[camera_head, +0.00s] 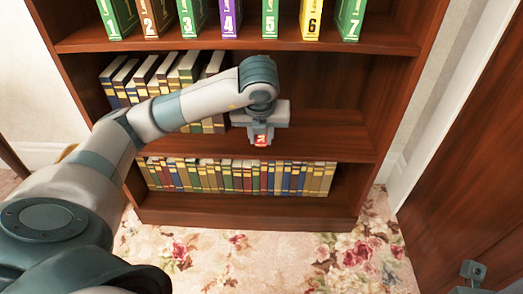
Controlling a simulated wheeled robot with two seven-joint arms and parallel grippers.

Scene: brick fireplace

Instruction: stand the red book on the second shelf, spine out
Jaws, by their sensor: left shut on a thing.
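My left gripper (260,127) is in front of the bookcase's middle visible shelf (335,136), right of the row of books there. It is shut on the red book (261,140). Only a small red end with a pale mark shows below the jaws; the rest is hidden by the gripper. I cannot tell whether the book touches the shelf. A grey part at the bottom right corner looks like my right gripper (474,271); its jaws are not clear.
Books (150,75) fill the middle shelf's left part, partly behind my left arm; its right part is empty. Numbered books (270,18) stand on the shelf above. The bottom shelf holds a long book row (245,177). A brown wooden panel (470,150) stands at right.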

